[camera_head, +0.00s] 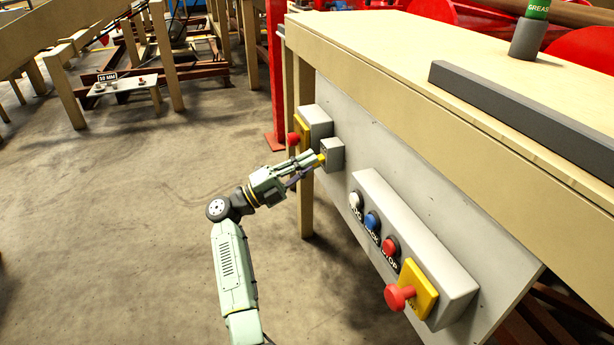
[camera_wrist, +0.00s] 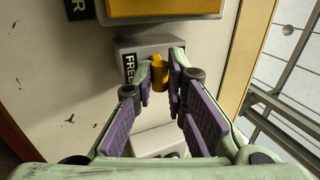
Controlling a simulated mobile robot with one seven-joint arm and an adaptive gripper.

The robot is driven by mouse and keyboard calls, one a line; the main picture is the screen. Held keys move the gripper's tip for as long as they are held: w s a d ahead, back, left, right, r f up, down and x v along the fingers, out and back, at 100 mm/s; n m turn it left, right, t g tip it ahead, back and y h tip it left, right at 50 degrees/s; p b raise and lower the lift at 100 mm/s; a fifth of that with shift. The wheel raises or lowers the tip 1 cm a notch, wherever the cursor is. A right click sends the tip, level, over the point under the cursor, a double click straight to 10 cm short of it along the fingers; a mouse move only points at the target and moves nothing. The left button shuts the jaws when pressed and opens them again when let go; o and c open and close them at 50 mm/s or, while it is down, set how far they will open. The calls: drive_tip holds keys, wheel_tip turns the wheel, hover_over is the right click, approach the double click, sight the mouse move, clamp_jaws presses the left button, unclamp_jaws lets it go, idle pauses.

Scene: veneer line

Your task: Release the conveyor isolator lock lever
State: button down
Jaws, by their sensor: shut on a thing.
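The lock lever is a small yellow handle (camera_head: 322,158) on a small grey box (camera_head: 333,154) fixed to the grey panel under the bench. In the wrist view the yellow lever (camera_wrist: 157,73) stands out from the grey box (camera_wrist: 148,46). A dark label, of which "FREE" seems to be the text, is beside it, partly hidden by a finger. My gripper (camera_head: 315,161) reaches the box from the left in the head view. In the wrist view my gripper (camera_wrist: 161,78) is shut on the lever, one finger on each side. The lever's far side is hidden.
A larger box (camera_head: 318,120) with a red knob (camera_head: 293,139) on yellow sits just behind. A button box (camera_head: 440,262) with white, blue and red buttons and a red mushroom knob (camera_head: 398,297) is at right. A wooden leg (camera_head: 305,200) stands below.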

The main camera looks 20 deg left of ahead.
drive_tip(key=shift+d+f+t+h+b, duration=0.1)
drive_tip(key=shift+f+t+h+b, duration=0.4)
drive_tip(key=shift+b, duration=0.75)
drive_tip(key=shift+w+r, duration=0.1)
drive_tip(key=shift+r, duration=0.1)
drive_tip(key=c, duration=1.6)
unclamp_jaws()
